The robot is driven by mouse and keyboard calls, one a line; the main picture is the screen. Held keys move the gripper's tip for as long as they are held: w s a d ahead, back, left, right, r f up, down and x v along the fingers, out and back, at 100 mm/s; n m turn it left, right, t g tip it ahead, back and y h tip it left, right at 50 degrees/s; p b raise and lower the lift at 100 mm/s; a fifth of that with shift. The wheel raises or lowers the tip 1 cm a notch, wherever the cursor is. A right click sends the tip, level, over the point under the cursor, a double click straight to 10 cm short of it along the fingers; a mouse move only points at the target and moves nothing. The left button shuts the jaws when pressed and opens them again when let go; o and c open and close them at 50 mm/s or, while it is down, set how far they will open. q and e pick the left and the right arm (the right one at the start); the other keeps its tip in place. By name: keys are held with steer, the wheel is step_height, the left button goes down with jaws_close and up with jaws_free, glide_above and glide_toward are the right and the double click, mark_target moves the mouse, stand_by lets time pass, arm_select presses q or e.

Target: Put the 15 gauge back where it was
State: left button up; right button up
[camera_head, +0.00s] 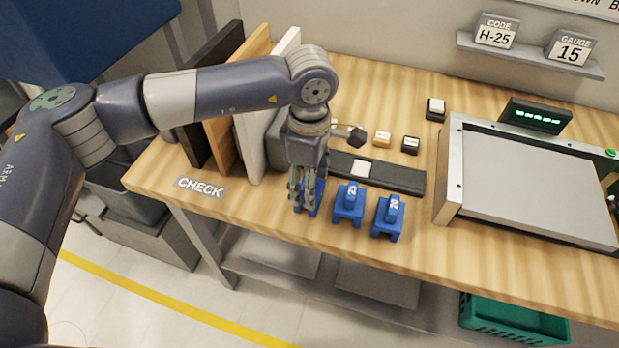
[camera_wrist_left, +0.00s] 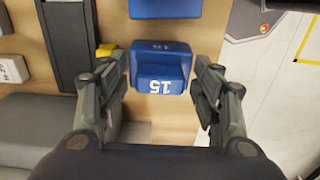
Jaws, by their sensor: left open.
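The 15 gauge is a blue block with a white 15 on it; in the left wrist view the 15 gauge (camera_wrist_left: 160,71) lies between my spread fingers. In the head view the 15 gauge (camera_head: 316,193) is the leftmost of three blue gauges at the table's front and is mostly hidden behind my gripper. My left gripper (camera_head: 303,202) points down over it, open, with a finger on either side; it also shows in the left wrist view (camera_wrist_left: 161,78). Whether the fingers touch the gauge I cannot tell. My right gripper is not in view.
Two more blue gauges (camera_head: 349,204) (camera_head: 387,217) stand to the right. A dark rail (camera_head: 400,178) with a pale piece lies behind them. Upright boards (camera_head: 262,105) stand at the left, a large panel machine (camera_head: 530,180) at the right. A wall card (camera_head: 571,50) reads GAUGE 15.

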arm_select(q)
steer(key=shift+r, duration=0.25)
step_height(320, 180, up, 12)
steer(key=b, duration=0.2)
steer(key=shift+f, duration=0.15)
